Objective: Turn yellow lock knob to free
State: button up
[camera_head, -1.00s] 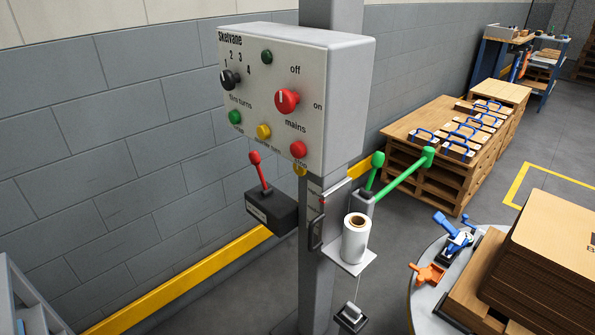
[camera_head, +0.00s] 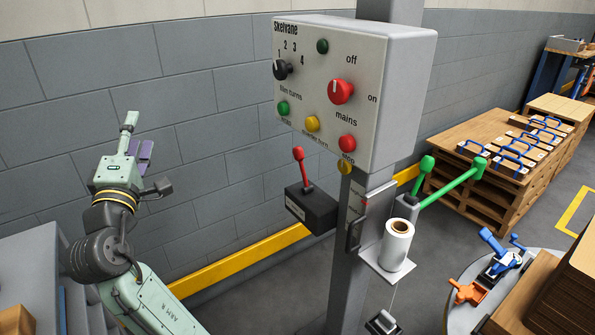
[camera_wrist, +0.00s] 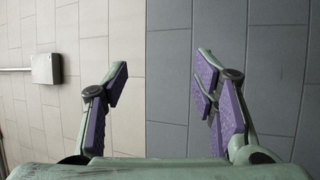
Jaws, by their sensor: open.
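A yellow knob (camera_head: 345,167) sits on the grey column just under the control box. It is small and partly covered by the box's lower edge, and its turn position cannot be read. The control box (camera_head: 400,95) also carries a yellow push button (camera_head: 312,123) on its front. My gripper (camera_head: 137,142) is at the left of the head view, raised in front of the grey wall and well away from the knob. In the wrist view my gripper (camera_wrist: 160,78) is open and empty, its purple pads apart, facing wall only.
A dark box with a red lever (camera_head: 299,155) and a green-handled lever (camera_head: 450,184) flank the column (camera_head: 352,270). A white roll (camera_head: 397,243) stands on a small shelf below. The round table (camera_head: 455,318) holds blue and orange clamps. Floor between arm and column looks clear.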

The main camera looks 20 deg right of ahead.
jog(key=w+d+f+m+g+h, duration=0.1)
jog(key=d+f+g+h, duration=0.3)
jog(key=d, duration=0.5)
jog(key=w+d+f+m+g+h, duration=0.1)
jog(key=d+f+g+h, duration=0.3)
jog(key=d, duration=0.5)
jog(key=m+g+h+b, duration=0.1)
jog(key=m+g+h, duration=0.1)
jog(key=g+h, duration=0.5)
send_near(342, 167)
jog(key=shift+y, duration=0.5)
jog(key=x, duration=0.3)
jog(key=p+x, duration=0.1)
jog(key=x, duration=0.5)
jog(key=shift+d+r+p, duration=0.25)
jog(key=shift+r+p, duration=0.15)
jog(key=shift+c, duration=0.3)
jog(key=c, duration=1.1)
